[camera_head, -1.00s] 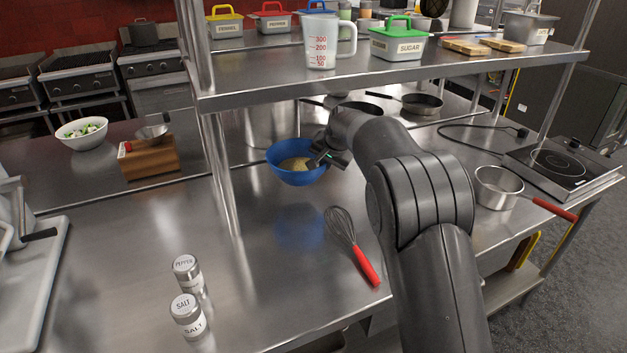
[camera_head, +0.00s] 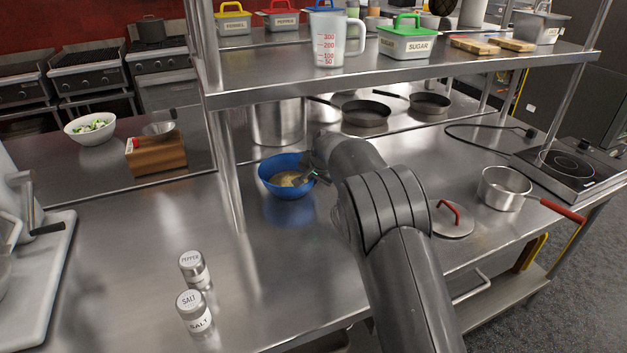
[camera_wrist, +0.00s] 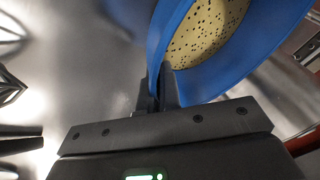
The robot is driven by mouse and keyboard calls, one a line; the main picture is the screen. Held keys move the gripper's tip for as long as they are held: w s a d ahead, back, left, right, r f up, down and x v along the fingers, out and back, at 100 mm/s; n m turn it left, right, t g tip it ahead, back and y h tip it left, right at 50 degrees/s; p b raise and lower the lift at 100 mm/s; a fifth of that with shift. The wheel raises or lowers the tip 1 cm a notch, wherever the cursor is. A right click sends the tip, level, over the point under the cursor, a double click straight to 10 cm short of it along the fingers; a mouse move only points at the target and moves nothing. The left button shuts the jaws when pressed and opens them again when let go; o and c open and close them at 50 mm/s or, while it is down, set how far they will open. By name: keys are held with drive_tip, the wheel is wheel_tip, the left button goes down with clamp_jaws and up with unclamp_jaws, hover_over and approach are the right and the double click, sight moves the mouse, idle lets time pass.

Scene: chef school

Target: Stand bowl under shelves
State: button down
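The blue bowl (camera_head: 285,181) holds yellowish food with dark specks and sits upright under the lower shelf (camera_head: 400,76), near its left post. My gripper (camera_head: 313,176) is at the bowl's right side. In the wrist view, the two fingers (camera_wrist: 160,88) are close together with the wall of the blue bowl (camera_wrist: 225,82) between them. A blue reflection lies just below the bowl on the steel counter. I cannot tell for certain whether its base touches the counter.
A steel pot (camera_head: 279,122) and two dark pans (camera_head: 366,113) stand behind. A red-handled lid (camera_head: 452,219) and saucepan (camera_head: 503,188) are right of my arm. Salt (camera_head: 194,311) and pepper (camera_head: 193,269) shakers stand at front left.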

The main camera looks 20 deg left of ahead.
drive_tip(key=c, duration=2.1)
unclamp_jaws()
drive_tip(key=shift+f, duration=0.15)
drive_tip(key=o, duration=0.5)
drive_tip(key=shift+c, duration=0.2)
drive_tip(key=shift+r, duration=0.4)
drive_tip(key=v, duration=1.1)
drive_tip(key=shift+s+d+r, duration=0.2)
